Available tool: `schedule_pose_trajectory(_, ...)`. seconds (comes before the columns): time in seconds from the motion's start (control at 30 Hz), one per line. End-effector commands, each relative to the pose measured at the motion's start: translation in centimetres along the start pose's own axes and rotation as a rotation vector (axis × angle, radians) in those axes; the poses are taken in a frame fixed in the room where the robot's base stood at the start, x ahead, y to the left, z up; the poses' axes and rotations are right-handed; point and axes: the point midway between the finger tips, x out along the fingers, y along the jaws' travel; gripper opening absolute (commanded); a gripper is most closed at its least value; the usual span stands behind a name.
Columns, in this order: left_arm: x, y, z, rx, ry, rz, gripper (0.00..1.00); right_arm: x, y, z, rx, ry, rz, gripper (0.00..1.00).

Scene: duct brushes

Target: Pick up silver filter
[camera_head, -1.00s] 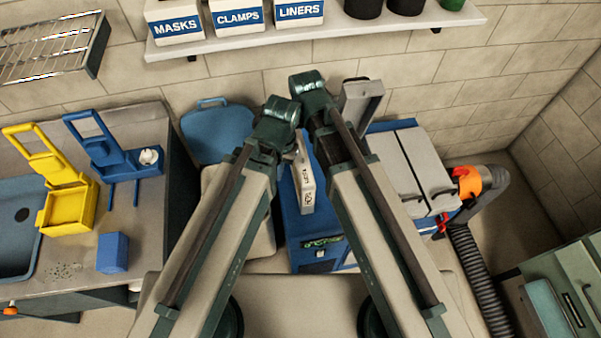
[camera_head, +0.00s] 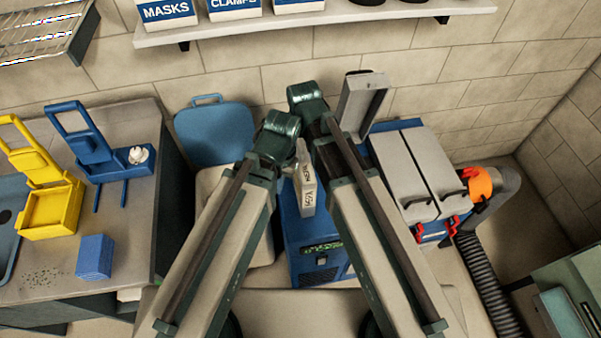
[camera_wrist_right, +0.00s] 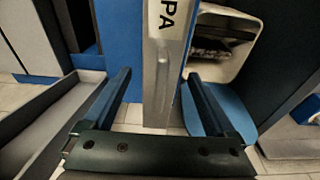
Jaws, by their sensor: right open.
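A silver-grey filter (camera_head: 306,188) with dark lettering stands upright at the blue machine (camera_head: 312,245), partly hidden by my arms in the head view. In the right wrist view the filter (camera_wrist_right: 160,75) is a tall narrow silver panel with the letters "PA" near the top. My right gripper (camera_wrist_right: 158,82) is open, with one finger on each side of the panel in the picture. I see no contact, and cannot tell whether the panel is fully between the fingers. My left gripper is not in view; only its arm shows.
A grey open lid or tray (camera_head: 362,105) stands right of my arms. Beyond it are grey boxes (camera_head: 420,170) and a black hose (camera_head: 485,280). A blue-backed chair (camera_head: 215,135) stands left. The workbench (camera_head: 125,240) holds yellow (camera_head: 50,205) and blue (camera_head: 110,155) holders.

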Motion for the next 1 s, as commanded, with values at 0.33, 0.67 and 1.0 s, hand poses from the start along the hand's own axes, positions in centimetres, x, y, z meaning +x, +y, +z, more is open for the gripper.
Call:
schedule_pose_trajectory(0.33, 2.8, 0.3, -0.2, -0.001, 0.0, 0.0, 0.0, 2.8, 0.0, 0.0, 0.0, 0.0, 0.0, 0.91)
schedule_pose_trajectory(0.67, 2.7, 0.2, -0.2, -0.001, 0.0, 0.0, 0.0, 2.7, 0.0, 0.0, 0.0, 0.0, 0.0, 0.57)
schedule_pose_trajectory(1.0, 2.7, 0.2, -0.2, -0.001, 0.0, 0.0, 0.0, 2.7, 0.0, 0.0, 0.0, 0.0, 0.0, 0.0)
